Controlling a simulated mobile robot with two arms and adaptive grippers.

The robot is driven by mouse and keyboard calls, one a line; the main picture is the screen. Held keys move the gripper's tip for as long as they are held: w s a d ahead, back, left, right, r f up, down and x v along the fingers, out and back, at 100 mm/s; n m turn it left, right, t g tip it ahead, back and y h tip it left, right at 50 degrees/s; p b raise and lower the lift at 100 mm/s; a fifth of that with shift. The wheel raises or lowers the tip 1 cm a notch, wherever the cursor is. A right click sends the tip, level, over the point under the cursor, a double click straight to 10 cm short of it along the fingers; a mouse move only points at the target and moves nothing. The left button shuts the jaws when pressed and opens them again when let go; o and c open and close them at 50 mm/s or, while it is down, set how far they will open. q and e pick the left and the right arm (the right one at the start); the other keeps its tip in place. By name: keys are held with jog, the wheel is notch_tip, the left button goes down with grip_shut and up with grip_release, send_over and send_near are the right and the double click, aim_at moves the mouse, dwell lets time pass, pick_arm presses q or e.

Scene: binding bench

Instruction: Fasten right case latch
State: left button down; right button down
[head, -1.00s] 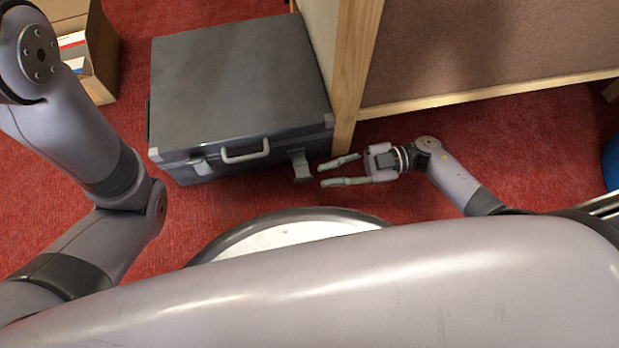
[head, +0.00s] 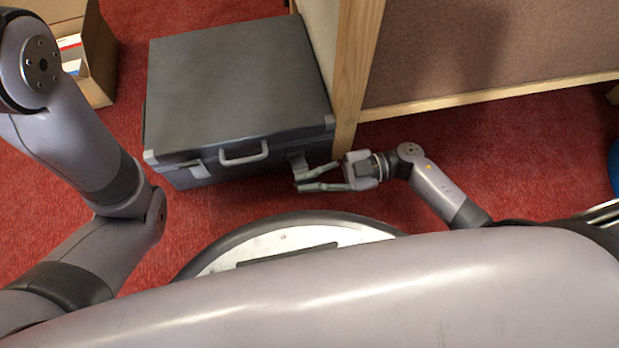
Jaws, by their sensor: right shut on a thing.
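A dark grey case (head: 235,80) lies closed on the red carpet, its front with a light handle (head: 244,154) facing me. The left latch (head: 197,169) lies against the case front. The right latch (head: 298,161) is a grey flap near the front right corner. It sticks out from the front, and its outer end is at my fingers. My right gripper (head: 300,178) comes in from the right and is shut on the right latch. Its fingers partly hide the latch's end. My left arm shows at the left, but its gripper is out of view.
A wooden post and panel (head: 352,75) stand close to the case's right side. A cardboard box (head: 93,58) with papers is at the upper left. Bare carpet (head: 235,205) lies before the case. A blue object shows at the right edge.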

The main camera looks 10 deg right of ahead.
aim_at(307, 168)
dwell(0.7)
jog(key=shift+w+r+m+p, duration=0.1)
jog(key=shift+r+m+p, duration=0.3)
jog(key=shift+p, duration=0.6)
jog(key=w+r+m+p, duration=0.1)
jog(key=m+p, duration=0.1)
jog(key=p, duration=0.2)
jog(key=w+r+m+p, duration=0.2)
jog(key=p, duration=0.2)
jog(key=shift+d+r+m, duration=0.1)
jog(key=shift+m, duration=0.3)
jog(key=shift+w+r+p, duration=0.2)
jog(key=shift+w+p, duration=0.2)
jog(key=shift+w, duration=0.25)
jog(key=c, duration=2)
grip_release()
jog(key=shift+o, duration=0.2)
